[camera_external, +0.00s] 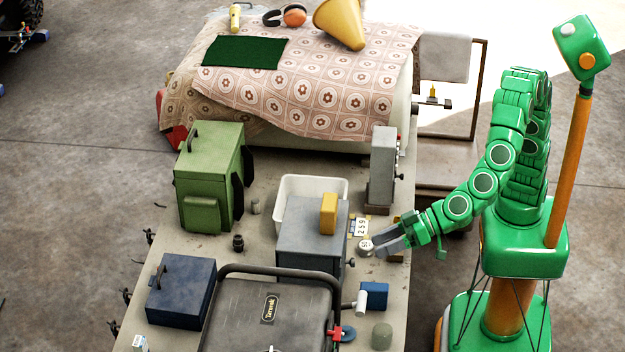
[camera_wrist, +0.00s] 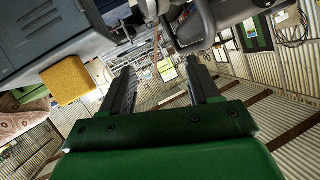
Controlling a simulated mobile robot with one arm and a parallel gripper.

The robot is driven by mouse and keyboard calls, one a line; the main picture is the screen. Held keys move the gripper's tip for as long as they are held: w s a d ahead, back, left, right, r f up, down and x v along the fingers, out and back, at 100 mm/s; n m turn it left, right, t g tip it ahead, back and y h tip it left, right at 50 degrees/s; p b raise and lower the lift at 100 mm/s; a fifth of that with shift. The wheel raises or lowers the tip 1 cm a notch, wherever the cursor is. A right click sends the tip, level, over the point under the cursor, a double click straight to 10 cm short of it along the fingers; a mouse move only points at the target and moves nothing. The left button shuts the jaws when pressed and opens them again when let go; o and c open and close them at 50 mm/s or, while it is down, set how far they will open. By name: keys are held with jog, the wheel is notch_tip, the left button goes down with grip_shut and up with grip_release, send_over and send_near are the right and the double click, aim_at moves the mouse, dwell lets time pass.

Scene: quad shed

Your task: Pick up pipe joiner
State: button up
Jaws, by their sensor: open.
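My gripper (camera_external: 380,246) is low over the right edge of the workbench, with its fingers pointing left. In the wrist view my gripper (camera_wrist: 163,80) has its two fingers apart, with nothing between them. A small pale round piece (camera_external: 365,247) marked with a number is right at the fingertips in the external view; I cannot tell whether it touches them. I cannot tell for sure which thing is the pipe joiner. A small black fitting (camera_external: 238,242) stands on the bench left of the grey box, and a white pipe-like piece (camera_external: 358,303) lies near the front right.
A grey box (camera_external: 305,238) carries a yellow block (camera_external: 328,213), which also shows in the wrist view (camera_wrist: 68,80). A numbered card (camera_external: 361,227), a grey upright unit (camera_external: 383,168), a blue block (camera_external: 374,295) and a black case (camera_external: 265,315) surround the gripper's area.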

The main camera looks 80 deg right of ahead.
jog(key=w+a+r+n+g+y, duration=0.1)
jog(key=w+a+r+n+y, duration=0.25)
jog(key=w, duration=0.55)
jog(key=w+a+r+g+y, duration=0.1)
jog(key=w+a+r+y, duration=0.2)
jog(key=w+a+r, duration=0.4)
jog(key=n+g+h, duration=0.3)
jog(key=g+h, duration=0.4)
jog(key=h, duration=0.1)
send_over(238, 237)
jog(key=s+d, duration=0.2)
jog(key=s, duration=0.1)
notch_tip(238, 237, down, 15)
jog(key=shift+w+a+f, duration=0.25)
jog(key=shift+w+f, duration=0.2)
jog(key=shift+f, duration=3.7)
jog(key=shift+w+a+f, duration=0.3)
jog(key=shift+w+f, duration=0.1)
jog(key=shift+f, duration=3.7)
jog(key=shift+w+a+f, duration=0.25)
jog(key=shift+w+f, duration=0.2)
jog(key=shift+f, duration=3.7)
